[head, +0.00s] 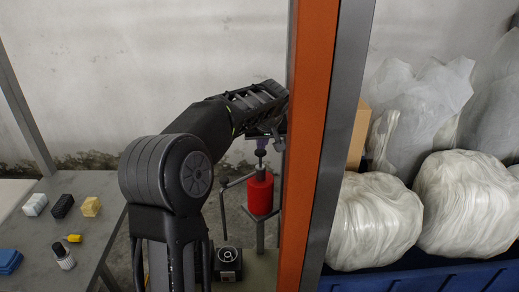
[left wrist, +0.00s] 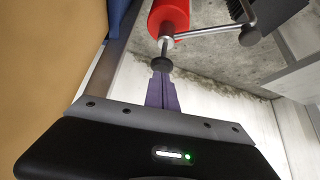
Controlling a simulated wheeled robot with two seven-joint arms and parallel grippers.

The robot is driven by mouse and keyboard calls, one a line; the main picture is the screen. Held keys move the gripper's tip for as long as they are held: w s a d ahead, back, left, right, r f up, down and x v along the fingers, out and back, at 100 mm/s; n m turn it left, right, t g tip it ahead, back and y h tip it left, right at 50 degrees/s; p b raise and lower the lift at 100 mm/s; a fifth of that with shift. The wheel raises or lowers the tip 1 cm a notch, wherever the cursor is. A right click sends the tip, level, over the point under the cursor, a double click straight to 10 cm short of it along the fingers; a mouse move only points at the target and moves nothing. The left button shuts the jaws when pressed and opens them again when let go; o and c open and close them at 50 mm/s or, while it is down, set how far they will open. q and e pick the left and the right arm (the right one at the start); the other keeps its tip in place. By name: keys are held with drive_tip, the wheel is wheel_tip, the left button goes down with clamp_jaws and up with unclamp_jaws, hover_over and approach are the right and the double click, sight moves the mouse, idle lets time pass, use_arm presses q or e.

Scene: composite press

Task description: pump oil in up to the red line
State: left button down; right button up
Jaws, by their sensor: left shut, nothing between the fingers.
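In the head view the gripper (head: 262,143) is just above the knob. No red line or oil level shows. My right gripper is not in view.
An orange and grey post (head: 308,140) stands close to my left arm. Plastic-wrapped bundles (head: 375,222) sit in a blue bin (head: 420,280) at right. A grey table (head: 75,218) at left holds small blocks and a bottle (head: 63,256).

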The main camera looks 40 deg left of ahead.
use_arm(q)
drive_tip(key=shift+r+p, duration=1.2)
drive_tip(key=shift+r, duration=0.95)
